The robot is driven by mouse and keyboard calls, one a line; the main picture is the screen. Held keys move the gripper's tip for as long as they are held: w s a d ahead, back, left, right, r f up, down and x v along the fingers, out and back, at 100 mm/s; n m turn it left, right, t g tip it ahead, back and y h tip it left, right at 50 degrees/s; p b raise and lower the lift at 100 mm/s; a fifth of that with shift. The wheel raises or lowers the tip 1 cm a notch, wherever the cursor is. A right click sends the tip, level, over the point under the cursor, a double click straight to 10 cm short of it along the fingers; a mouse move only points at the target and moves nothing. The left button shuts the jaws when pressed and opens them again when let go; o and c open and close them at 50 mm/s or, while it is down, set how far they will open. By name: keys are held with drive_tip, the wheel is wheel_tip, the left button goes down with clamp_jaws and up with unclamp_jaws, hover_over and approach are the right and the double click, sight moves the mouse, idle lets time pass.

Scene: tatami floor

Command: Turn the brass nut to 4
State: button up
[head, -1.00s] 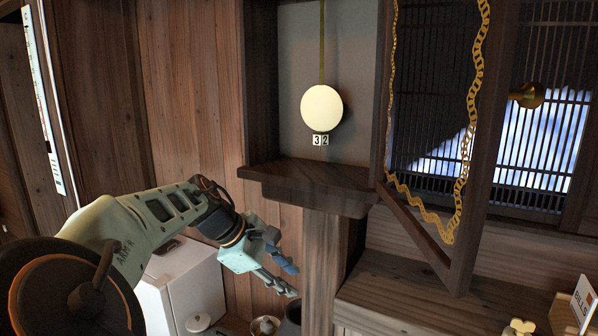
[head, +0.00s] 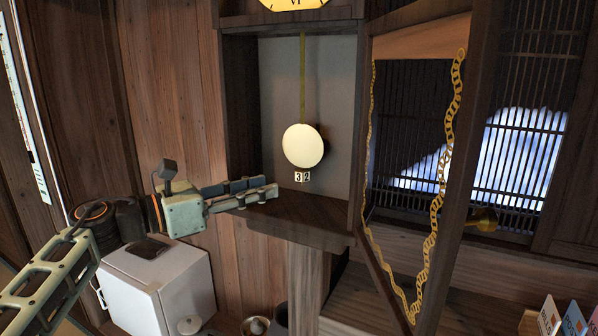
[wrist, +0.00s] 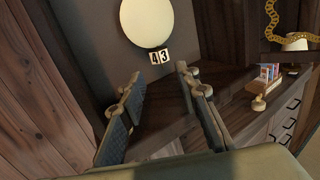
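A round cream pendulum bob (head: 303,145) hangs on a brass rod (head: 302,75) inside an open clock case. Just below the bob are small white number tiles (head: 302,176), reading 3 and 2 in the head view. In the wrist view the tiles (wrist: 159,56) under the bob (wrist: 146,22) look like 4 and 3. I cannot make out a separate brass nut. My gripper (head: 268,187) is open and empty, at the left of the case, low and left of the tiles. In the wrist view its fingers (wrist: 158,75) stand apart, below the tiles.
The dark case floor (head: 310,215) lies under the gripper. An open glass door with gold chain trim (head: 437,210) stands at the right of the case. A brass knob (head: 484,220) sticks out farther right. A white box (head: 160,285) stands below left.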

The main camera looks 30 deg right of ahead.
sight(301, 180)
drive_tip(key=d, duration=0.3)
drive_tip(key=w+d+p, duration=0.1)
drive_tip(key=d, duration=0.6)
drive_tip(key=shift+w, duration=0.15)
drive_tip(key=shift+c, duration=0.4)
clamp_jaws()
